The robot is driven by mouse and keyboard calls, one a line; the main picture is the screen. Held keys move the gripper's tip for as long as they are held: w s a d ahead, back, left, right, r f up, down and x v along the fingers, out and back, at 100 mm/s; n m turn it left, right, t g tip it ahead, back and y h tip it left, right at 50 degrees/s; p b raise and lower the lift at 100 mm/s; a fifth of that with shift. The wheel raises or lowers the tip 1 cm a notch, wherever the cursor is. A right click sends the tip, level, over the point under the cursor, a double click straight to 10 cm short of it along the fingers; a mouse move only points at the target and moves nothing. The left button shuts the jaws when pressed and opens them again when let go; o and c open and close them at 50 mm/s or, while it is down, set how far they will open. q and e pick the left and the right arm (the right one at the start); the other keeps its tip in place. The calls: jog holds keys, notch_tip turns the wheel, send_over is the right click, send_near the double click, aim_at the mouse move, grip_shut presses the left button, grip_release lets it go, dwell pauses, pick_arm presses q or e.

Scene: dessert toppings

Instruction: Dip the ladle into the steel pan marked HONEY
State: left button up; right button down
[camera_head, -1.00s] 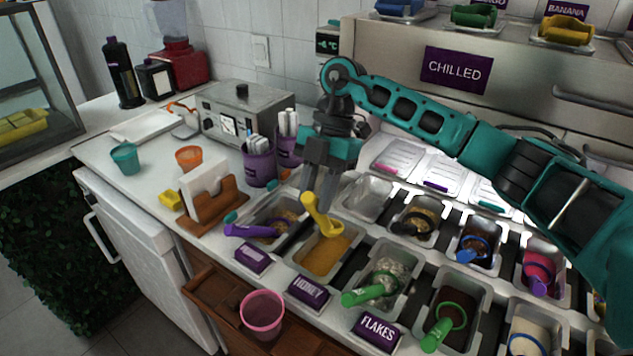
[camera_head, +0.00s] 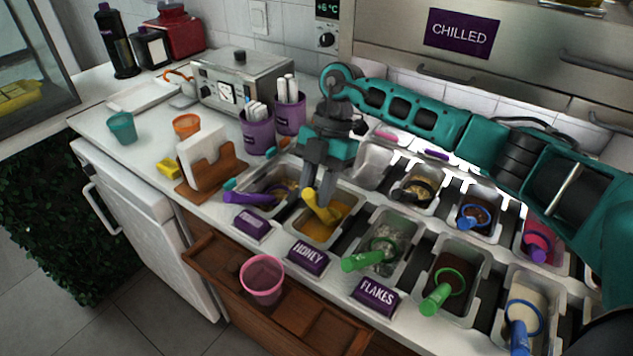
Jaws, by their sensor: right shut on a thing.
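The steel pan marked HONEY (camera_head: 289,226) holds a golden-brown filling, with its purple HONEY label (camera_head: 308,256) in front. My right gripper (camera_head: 318,198) points down over the pan, shut on the yellow ladle (camera_head: 326,212). The ladle is tilted, with its lower end down at the honey inside the pan. Whether its bowl is below the surface I cannot tell. My left gripper is not in view.
A pan with a purple scoop (camera_head: 250,197) sits left of the honey. A pan with a green scoop (camera_head: 362,262) sits right, behind the FLAKES label (camera_head: 376,294). A pink cup (camera_head: 262,280) stands in the open wooden drawer (camera_head: 215,262). A napkin holder (camera_head: 212,180) stands left.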

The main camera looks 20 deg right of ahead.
jog(key=shift+f+b, duration=0.5)
jog(key=shift+f, duration=0.3)
jog(key=shift+w+d+r, duration=0.2)
jog(key=shift+d+r, duration=0.05)
jog(key=shift+w+d+p, duration=0.3)
jog(key=shift+w+d, duration=0.2)
jog(key=shift+d, duration=0.35)
dwell(0.4)
jog(key=shift+s+a+p, duration=0.1)
jog(key=shift+a+p, duration=0.05)
jog(key=shift+p, duration=0.15)
jog(key=shift+s+a+f+t+h+p, duration=0.1)
jog(key=shift+a+f+t+h+p, duration=0.05)
jog(key=shift+t+h+p, duration=0.2)
jog(key=shift+s+a+f, duration=0.1)
jog(key=shift+a+f, duration=0.05)
jog(key=shift+a+f+h+p, duration=0.15)
jog(key=shift+h+p, duration=0.15)
jog(key=shift+h, duration=0.05)
dwell(0.4)
